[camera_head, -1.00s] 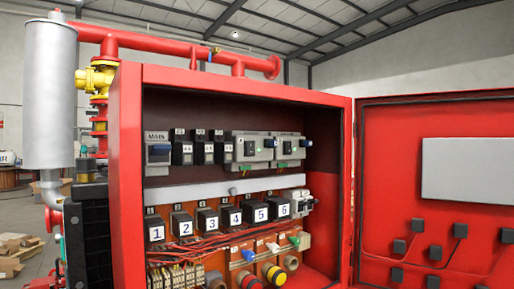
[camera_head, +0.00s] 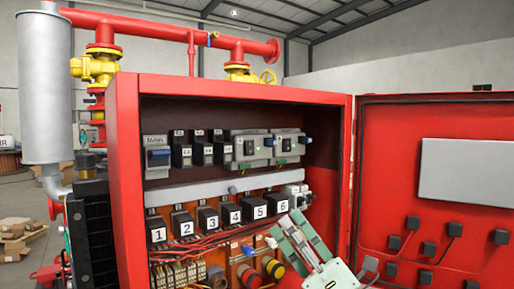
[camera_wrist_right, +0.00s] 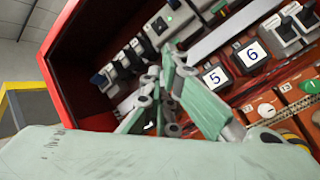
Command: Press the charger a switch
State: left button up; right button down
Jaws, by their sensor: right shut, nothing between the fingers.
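Two grey switch units, the left one (camera_head: 250,148) and the right one (camera_head: 287,146), sit side by side at the right of the upper row in the open red cabinet (camera_head: 126,185). Each has a dark switch block and a green spot. Their labels are too small to read, so I cannot tell which is charger a. My right gripper (camera_head: 287,223) is shut and empty, below and right of these units, in front of the lower row's right end. In the right wrist view, its pale green fingers (camera_wrist_right: 166,68) cover part of the upper row. My left gripper is not in view.
Numbered black relays, such as 5 (camera_head: 260,211) and 6 (camera_head: 283,207), line the lower row. Red wires and round knobs (camera_head: 272,268) lie below. The cabinet door (camera_head: 400,125) stands open at the right. The space before the upper row is free.

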jog(key=s+a+r+n+g+y, duration=0.2)
jog(key=s+a+r+n+g, duration=0.25)
jog(key=n, duration=0.65)
jog(key=s+a+r+n+g+y, duration=0.2)
jog(key=a+r+n+g, duration=0.2)
jog(key=r+n+g, duration=0.45)
jog(key=w+d+r+n+t+h, duration=0.3)
jog(key=w+d+n+t+h, duration=0.3)
jog(key=d+h, duration=0.4)
jog(key=shift+r+n+t+p, duration=0.2)
jog(key=shift+n+t+p, duration=0.15)
jog(key=shift+n, duration=0.2)
jog(key=shift+w, duration=0.1)
jog(key=shift+a, duration=0.1)
